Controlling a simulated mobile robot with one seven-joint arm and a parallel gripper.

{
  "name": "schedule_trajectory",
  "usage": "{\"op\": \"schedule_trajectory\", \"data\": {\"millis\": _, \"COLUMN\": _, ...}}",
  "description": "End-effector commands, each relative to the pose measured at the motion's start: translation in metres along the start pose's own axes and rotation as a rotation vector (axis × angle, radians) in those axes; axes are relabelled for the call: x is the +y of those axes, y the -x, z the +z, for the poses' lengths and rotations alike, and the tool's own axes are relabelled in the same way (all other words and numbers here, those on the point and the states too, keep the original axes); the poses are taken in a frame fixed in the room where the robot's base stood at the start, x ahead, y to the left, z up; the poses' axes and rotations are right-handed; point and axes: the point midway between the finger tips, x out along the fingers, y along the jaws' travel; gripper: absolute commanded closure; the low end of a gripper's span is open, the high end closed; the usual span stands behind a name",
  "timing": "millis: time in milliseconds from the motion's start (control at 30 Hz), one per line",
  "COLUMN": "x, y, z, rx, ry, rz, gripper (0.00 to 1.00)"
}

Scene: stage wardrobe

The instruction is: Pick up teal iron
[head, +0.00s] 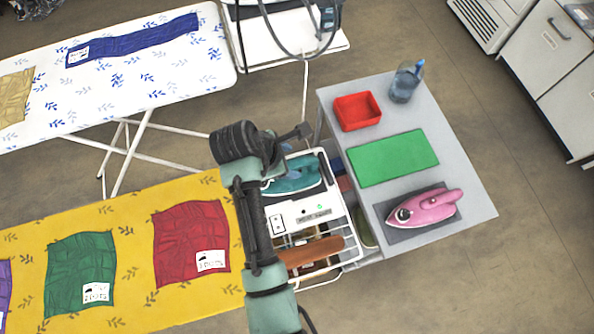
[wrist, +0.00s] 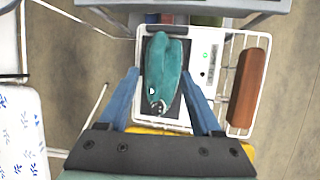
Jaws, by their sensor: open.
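The teal iron (head: 296,176) rests on a dark pad on a white unit beside the yellow ironing board in the head view. My arm hides part of it there. In the wrist view the teal iron (wrist: 166,72) lies lengthwise, roughly centred ahead of my gripper (wrist: 167,84). My gripper's two blue fingers are wide apart, one on each side of the iron, with nothing held between them. I cannot tell how far above the iron the fingertips are. In the head view the fingers are mostly hidden by my wrist.
A pink iron (head: 427,207) sits on a grey table (head: 462,180) with a green mat (head: 392,158), a red tray (head: 358,112) and a jug (head: 405,82). A brown roll (wrist: 249,88) lies in a white wire rack right of the teal iron. The yellow board (head: 140,235) holds folded cloths.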

Motion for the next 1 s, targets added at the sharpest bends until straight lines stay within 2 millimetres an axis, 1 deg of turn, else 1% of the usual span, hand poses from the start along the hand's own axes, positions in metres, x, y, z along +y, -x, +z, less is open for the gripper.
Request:
{"op": "schedule_trajectory", "data": {"millis": 167, "x": 0.001, "y": -0.009, "z": 0.000, "rx": 0.001, "ry": -0.002, "rz": 0.000, "gripper": 0.34}}
{"op": "schedule_trajectory", "data": {"millis": 267, "x": 0.002, "y": -0.017, "z": 0.000, "rx": 0.001, "ry": -0.002, "rz": 0.000, "gripper": 0.34}}
{"op": "schedule_trajectory", "data": {"millis": 500, "x": 0.005, "y": -0.047, "z": -0.002, "rx": 0.000, "ry": -0.003, "rz": 0.000, "gripper": 0.34}}
{"op": "schedule_trajectory", "data": {"millis": 600, "x": 0.005, "y": -0.054, "z": -0.002, "rx": 0.000, "ry": -0.003, "rz": 0.002, "gripper": 0.34}}
{"op": "schedule_trajectory", "data": {"millis": 867, "x": 0.005, "y": -0.058, "z": -0.002, "rx": 0.000, "ry": -0.003, "rz": 0.002, "gripper": 0.34}}
{"op": "schedule_trajectory", "data": {"millis": 900, "x": 0.005, "y": -0.058, "z": -0.002, "rx": 0.000, "ry": -0.003, "rz": 0.003, "gripper": 0.36}}
{"op": "schedule_trajectory", "data": {"millis": 967, "x": 0.005, "y": -0.057, "z": -0.002, "rx": 0.000, "ry": -0.003, "rz": 0.003, "gripper": 0.47}}
{"op": "schedule_trajectory", "data": {"millis": 1000, "x": 0.005, "y": -0.057, "z": -0.002, "rx": 0.000, "ry": -0.003, "rz": 0.003, "gripper": 0.54}}
